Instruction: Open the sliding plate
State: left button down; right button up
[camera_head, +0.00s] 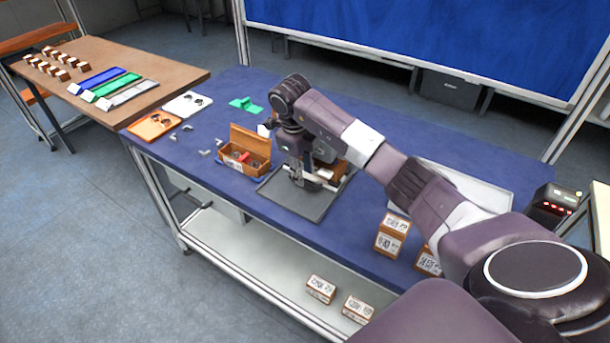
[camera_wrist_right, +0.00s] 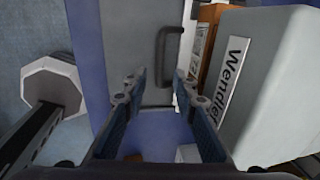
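The grey sliding plate (camera_head: 289,205) lies on the blue table in the head view, under my right gripper (camera_head: 303,183). In the right wrist view the grey plate (camera_wrist_right: 128,40) carries a dark bar handle (camera_wrist_right: 166,50). My right gripper (camera_wrist_right: 157,88) shows there with its two fingers apart and nothing between them. The handle is just beyond the fingertips, roughly in line with the gap. I cannot tell whether a finger touches it. My left gripper is in neither view.
A grey block with printed letters (camera_wrist_right: 275,85) stands close to the right finger in the wrist view. An open brown box (camera_head: 250,150) is left of the plate on the blue table. Labelled cartons (camera_head: 391,235) stand nearer, on the right. A brown table (camera_head: 150,62) stands at left.

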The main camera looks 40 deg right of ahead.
aim_at(305, 178)
jog(key=shift+w+d+f, duration=0.1)
jog(key=shift+d+f, duration=0.05)
jog(key=shift+f, duration=0.65)
jog(key=shift+d+f, duration=0.1)
jog(key=shift+f, duration=0.65)
jog(key=shift+c, duration=0.6)
grip_shut()
